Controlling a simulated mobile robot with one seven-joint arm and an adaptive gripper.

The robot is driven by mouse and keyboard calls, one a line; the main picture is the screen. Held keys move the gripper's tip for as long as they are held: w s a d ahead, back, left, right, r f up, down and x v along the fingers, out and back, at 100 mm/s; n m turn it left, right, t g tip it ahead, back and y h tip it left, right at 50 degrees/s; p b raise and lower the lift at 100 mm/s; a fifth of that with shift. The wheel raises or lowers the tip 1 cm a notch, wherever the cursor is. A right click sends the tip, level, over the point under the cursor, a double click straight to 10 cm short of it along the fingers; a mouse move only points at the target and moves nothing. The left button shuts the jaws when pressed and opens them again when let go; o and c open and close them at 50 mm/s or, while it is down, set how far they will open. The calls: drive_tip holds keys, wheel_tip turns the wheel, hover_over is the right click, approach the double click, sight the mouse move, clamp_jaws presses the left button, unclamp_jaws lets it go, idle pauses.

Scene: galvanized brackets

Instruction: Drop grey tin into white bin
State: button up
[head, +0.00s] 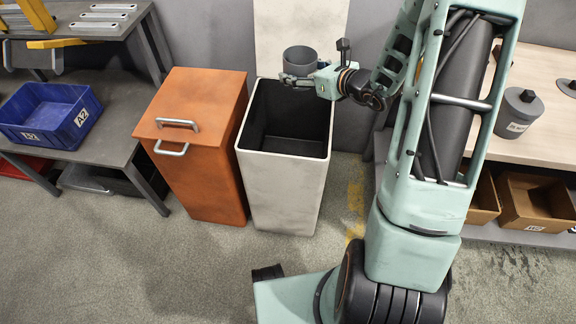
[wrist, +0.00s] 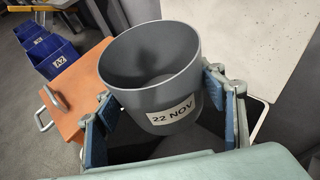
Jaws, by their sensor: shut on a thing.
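The grey tin (head: 300,61) is an open round can, held above the back part of the white bin (head: 282,185). In the wrist view the tin (wrist: 152,75) is tilted and empty, with a white "22 NOV" label. My gripper (head: 299,78) is shut on the tin, with a blue-padded finger on each side of it in the wrist view (wrist: 165,112). The white bin is open, with its pale lid raised behind it and a dark inside.
An orange bin (head: 200,140) with a closed lid and handles stands directly left of the white bin. A blue crate (head: 50,114) sits on the grey table further left. A wooden bench with another grey container (head: 521,112) stands at right.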

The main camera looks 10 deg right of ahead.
wheel_tip(320, 180, down, 10)
drive_tip(key=b, duration=0.6)
drive_tip(key=shift+w+a+f+b, duration=0.25)
drive_tip(key=shift+w+a+b, duration=0.15)
drive_tip(key=shift+a, duration=0.05)
drive_tip(key=o, duration=1.4)
drive_tip(key=v, duration=1.2)
